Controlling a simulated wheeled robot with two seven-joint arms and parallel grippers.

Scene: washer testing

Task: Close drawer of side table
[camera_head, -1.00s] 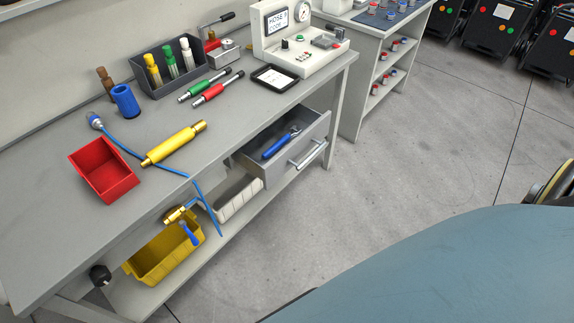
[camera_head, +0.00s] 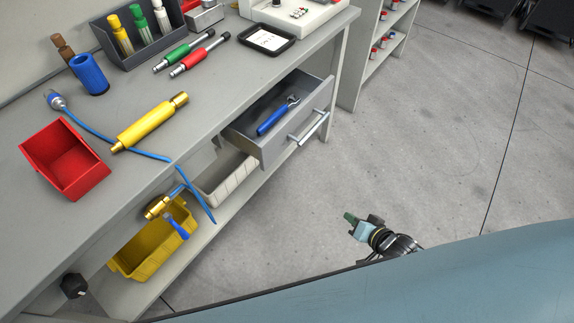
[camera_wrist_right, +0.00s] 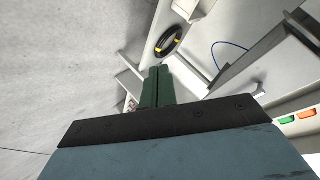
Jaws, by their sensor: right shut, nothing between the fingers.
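The drawer (camera_head: 272,146) of the grey side table (camera_head: 207,105) stands pulled out at the table's right end. It has a silver bar handle (camera_head: 308,128) on its front, and a blue-handled wrench (camera_head: 278,115) lies inside. My right gripper (camera_head: 349,216) is below and to the right of the drawer front, over the floor and apart from it. In the right wrist view its green fingers (camera_wrist_right: 158,86) are together with nothing between them. My left gripper is not in view.
Under the drawer, the lower shelf holds a white bin (camera_head: 228,180) and a yellow bin (camera_head: 152,243). A red bin (camera_head: 64,160), a yellow cylinder (camera_head: 150,122) and tools lie on the tabletop. The floor (camera_head: 420,130) to the right is clear.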

